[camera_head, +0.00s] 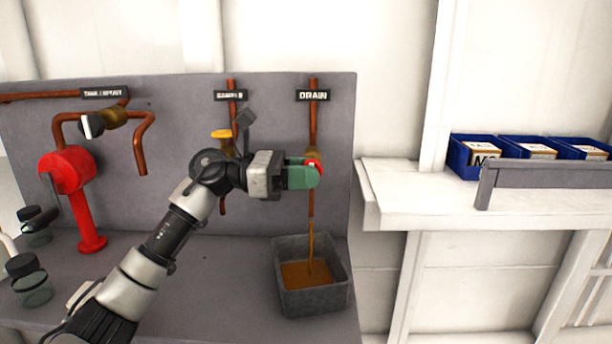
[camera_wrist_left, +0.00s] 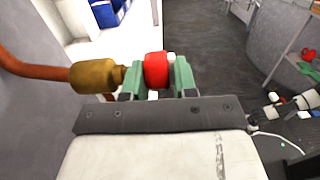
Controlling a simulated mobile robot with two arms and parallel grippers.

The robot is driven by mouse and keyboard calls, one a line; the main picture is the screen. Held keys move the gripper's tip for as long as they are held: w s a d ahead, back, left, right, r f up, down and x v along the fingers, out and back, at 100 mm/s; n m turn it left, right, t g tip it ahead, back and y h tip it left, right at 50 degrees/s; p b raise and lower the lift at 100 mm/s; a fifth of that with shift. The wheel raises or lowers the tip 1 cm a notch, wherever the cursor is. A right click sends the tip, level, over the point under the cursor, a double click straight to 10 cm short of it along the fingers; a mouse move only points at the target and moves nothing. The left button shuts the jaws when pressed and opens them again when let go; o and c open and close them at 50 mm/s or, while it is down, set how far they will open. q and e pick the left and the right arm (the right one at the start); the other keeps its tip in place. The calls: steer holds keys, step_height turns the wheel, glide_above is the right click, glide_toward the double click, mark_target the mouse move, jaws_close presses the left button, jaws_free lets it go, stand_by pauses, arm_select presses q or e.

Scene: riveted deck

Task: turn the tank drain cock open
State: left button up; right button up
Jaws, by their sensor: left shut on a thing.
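The drain cock has a red handle (camera_head: 320,168) on a brass body, on the copper pipe under the DRAIN label (camera_head: 312,95). My left gripper (camera_head: 303,175), with green fingers, is shut on the red handle. In the left wrist view the red handle (camera_wrist_left: 156,70) sits between the green fingers (camera_wrist_left: 158,78), beside the brass body (camera_wrist_left: 97,77). A brown stream (camera_head: 311,245) runs from the drain pipe into a grey bin (camera_head: 345,290), which holds brown liquid. The gripper hides most of the valve in the head view. My right gripper is not in view.
The panel also carries a sample valve with a yellow handle (camera_head: 221,135) and another valve with a black and white handle (camera_head: 92,125). A red pump-like fixture (camera_head: 68,170) and jars (camera_head: 30,280) stand at left. Blue bins (camera_head: 470,158) sit on a white shelf at right.

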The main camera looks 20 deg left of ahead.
mark_target(310, 161)
arm_select(q)
steer(key=o, duration=0.9)
steer(key=r, duration=0.4)
steer(key=shift+s+d+r, duration=0.1)
steer(key=shift+d+r, duration=0.25)
steer(key=shift+r, duration=0.05)
steer(key=s+d+r, duration=0.1)
steer(key=d+r, duration=0.1)
steer(key=d, duration=0.1)
steer(key=d+r, duration=0.2)
steer(key=d, duration=0.2)
steer(key=s+d+r+p, duration=0.1)
steer(key=d+r, duration=0.1)
steer(key=d, duration=0.1)
steer(key=shift+s+d+r, duration=0.15)
steer(key=shift+s+d, duration=0.15)
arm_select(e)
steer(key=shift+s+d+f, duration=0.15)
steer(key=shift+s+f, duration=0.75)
